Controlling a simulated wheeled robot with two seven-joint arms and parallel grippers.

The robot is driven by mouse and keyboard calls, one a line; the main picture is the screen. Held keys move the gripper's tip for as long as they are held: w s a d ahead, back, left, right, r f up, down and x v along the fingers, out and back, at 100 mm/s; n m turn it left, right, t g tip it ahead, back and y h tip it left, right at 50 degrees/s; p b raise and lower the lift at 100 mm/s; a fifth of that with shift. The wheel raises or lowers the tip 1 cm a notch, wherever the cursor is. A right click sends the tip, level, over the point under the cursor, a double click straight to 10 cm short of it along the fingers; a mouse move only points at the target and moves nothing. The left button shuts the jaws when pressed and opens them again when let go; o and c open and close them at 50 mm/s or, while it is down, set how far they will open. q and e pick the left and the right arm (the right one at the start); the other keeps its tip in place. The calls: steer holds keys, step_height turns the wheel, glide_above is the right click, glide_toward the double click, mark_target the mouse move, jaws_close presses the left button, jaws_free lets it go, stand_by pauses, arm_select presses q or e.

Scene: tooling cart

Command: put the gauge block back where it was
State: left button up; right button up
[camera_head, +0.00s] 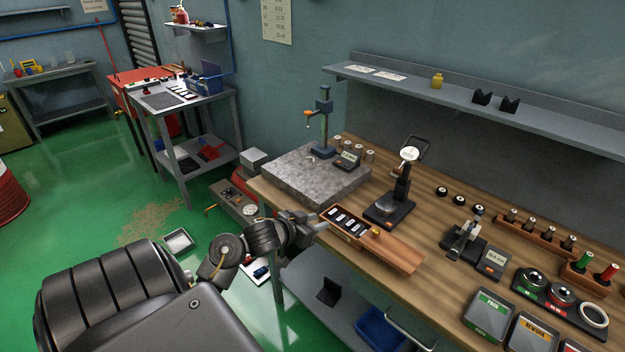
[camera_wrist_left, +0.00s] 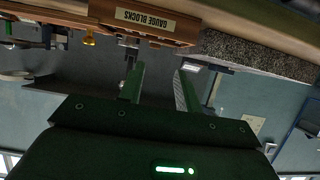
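The wooden gauge block box (camera_head: 343,236) sits near the front edge of the bench, with several dark and white blocks (camera_head: 346,219) in its slots. Its "GAUGE BLOCKS" label shows upside down on the box front in the left wrist view (camera_wrist_left: 150,22). My left gripper (camera_head: 314,223) is just left of the box, by the bench edge. In the left wrist view my gripper's two fingers (camera_wrist_left: 160,78) are apart, with no block visible between them. A small pale patch shows by one fingertip; I cannot tell what it is. I cannot single out the task's block. My right gripper is not in view.
A granite plate (camera_head: 290,178) with a gauge stand (camera_head: 324,125) lies behind the box. A brass knob (camera_head: 376,232) is on the wood at the box's right. A dial stand (camera_head: 393,207) stands behind it. A lower shelf (camera_head: 345,305) is under the bench.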

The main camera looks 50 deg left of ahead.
arm_select(q)
steer(key=shift+s+r, duration=0.25)
steer(key=shift+s, duration=0.35)
